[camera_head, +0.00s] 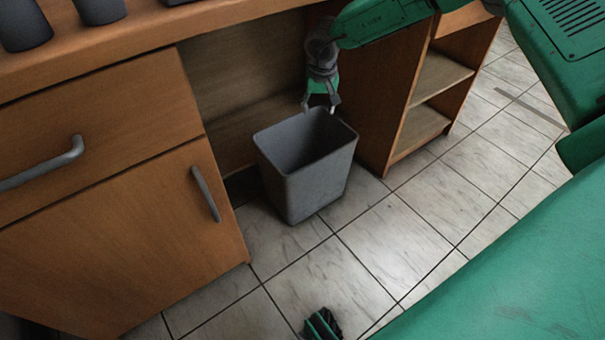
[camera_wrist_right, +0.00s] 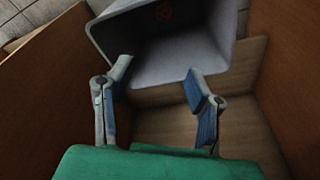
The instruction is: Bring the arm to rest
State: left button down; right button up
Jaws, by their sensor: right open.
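My right gripper (camera_head: 320,103) hangs from the green arm at the top of the head view, just above the far rim of a grey bin (camera_head: 318,185). In the right wrist view the right gripper (camera_wrist_right: 158,80) has its two fingers spread apart with nothing between them. The bin (camera_wrist_right: 225,50) stands beyond the fingertips there, and a small reddish mark shows on its inner side. The part of the bin's interior seen in the head view looks empty. My left gripper does not show in either view.
A wooden desk (camera_head: 110,215) with a drawer and door stands left of the bin. Open shelves (camera_head: 435,75) stand to its right. Dark objects (camera_head: 22,25) sit on the desktop at the upper left.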

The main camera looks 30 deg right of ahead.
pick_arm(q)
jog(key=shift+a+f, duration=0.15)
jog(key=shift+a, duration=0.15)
pick_arm(e)
jog(key=shift+a+r, duration=0.25)
jog(key=shift+a, duration=0.15)
